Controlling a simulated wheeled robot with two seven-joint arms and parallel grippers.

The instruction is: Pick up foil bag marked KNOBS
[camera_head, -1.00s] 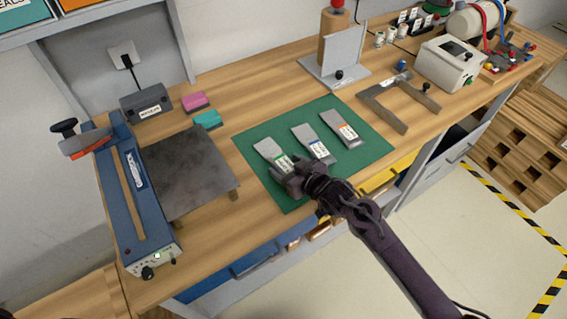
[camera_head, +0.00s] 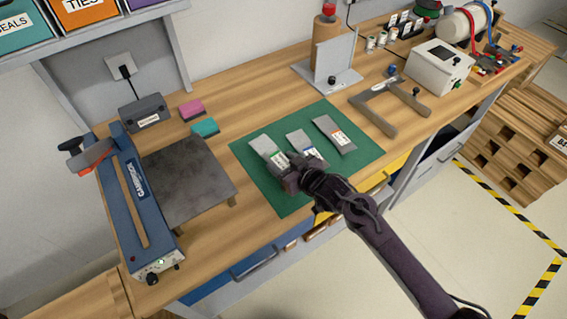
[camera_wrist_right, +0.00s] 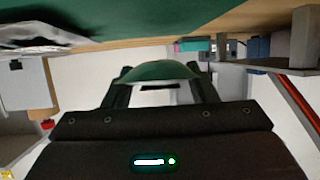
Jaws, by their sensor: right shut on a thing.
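Three silver foil bags are at the green mat. The left foil bag (camera_head: 262,144), with a green-marked label, has its near end between the fingers of my right gripper (camera_head: 298,172), which is shut on it. It looks slightly raised from the mat. The middle foil bag (camera_head: 297,138) has a blue-marked label and is partly covered by the gripper. The right foil bag (camera_head: 328,127) has an orange-marked label and lies flat. The label words are too small to read. In the right wrist view, a greenish rounded piece (camera_wrist_right: 158,72) sits between the fingers. My left gripper is not in view.
The green mat (camera_head: 362,155) lies on the wooden bench. A dark plate (camera_head: 190,175) and a blue sealer (camera_head: 130,190) stand left. Pink (camera_head: 192,110) and teal (camera_head: 205,127) blocks lie behind. A metal bracket (camera_head: 340,70) and a grey fork-shaped frame (camera_head: 385,105) stand to the right.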

